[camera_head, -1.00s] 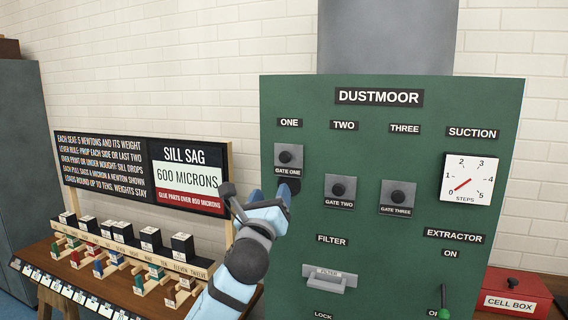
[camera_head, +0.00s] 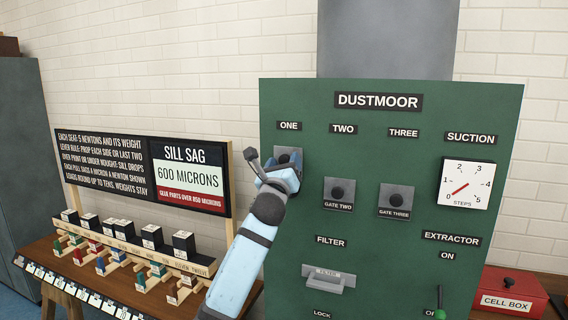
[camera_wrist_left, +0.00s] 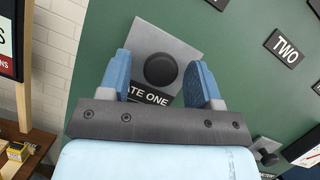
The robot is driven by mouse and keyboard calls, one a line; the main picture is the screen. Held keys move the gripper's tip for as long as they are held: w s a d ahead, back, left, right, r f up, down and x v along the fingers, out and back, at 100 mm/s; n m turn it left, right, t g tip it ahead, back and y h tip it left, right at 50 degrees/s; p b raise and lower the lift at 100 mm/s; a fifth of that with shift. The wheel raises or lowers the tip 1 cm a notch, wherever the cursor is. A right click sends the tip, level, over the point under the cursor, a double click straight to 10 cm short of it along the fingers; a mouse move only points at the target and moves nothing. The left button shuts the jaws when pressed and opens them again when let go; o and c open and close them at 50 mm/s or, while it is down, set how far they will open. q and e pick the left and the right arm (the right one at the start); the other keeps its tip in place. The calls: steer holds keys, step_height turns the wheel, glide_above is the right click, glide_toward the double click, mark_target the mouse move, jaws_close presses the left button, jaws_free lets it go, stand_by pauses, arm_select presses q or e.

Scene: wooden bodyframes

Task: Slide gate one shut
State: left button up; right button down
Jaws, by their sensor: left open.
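Gate one (camera_head: 291,151) is a small grey plate with a black knob on the green panel, under the ONE label. In the head view my left gripper (camera_head: 276,170) covers most of it, and the panel just below it is hidden. The left wrist view shows the gate one plate (camera_wrist_left: 185,48) and its round knob (camera_wrist_left: 160,70) between the open blue fingers. The fingers stand on either side of the knob with gaps. Gate one's top edge sits higher than gates two and three. My right gripper is not in view.
Gate two (camera_head: 338,193) and gate three (camera_head: 396,200) lie right of gate one. The filter handle (camera_head: 328,278) and green extractor lever (camera_head: 441,300) are lower. The suction dial (camera_head: 466,186) points near 0. A bench with weights (camera_head: 152,238) and a sign (camera_head: 187,178) stand left.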

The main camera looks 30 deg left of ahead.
arm_select(q)
steer(key=shift+c, duration=0.2)
jaws_close()
step_height(320, 180, down, 8)
steer(key=b, duration=0.3)
steer(key=shift+r, duration=0.15)
steer(key=shift+d, duration=0.1)
steer(key=shift+c, duration=1)
jaws_free()
steer(key=shift+o, duration=1.2)
steer(key=b+v, duration=0.2)
steer(key=v, duration=1.1)
steer(key=shift+s, duration=0.4)
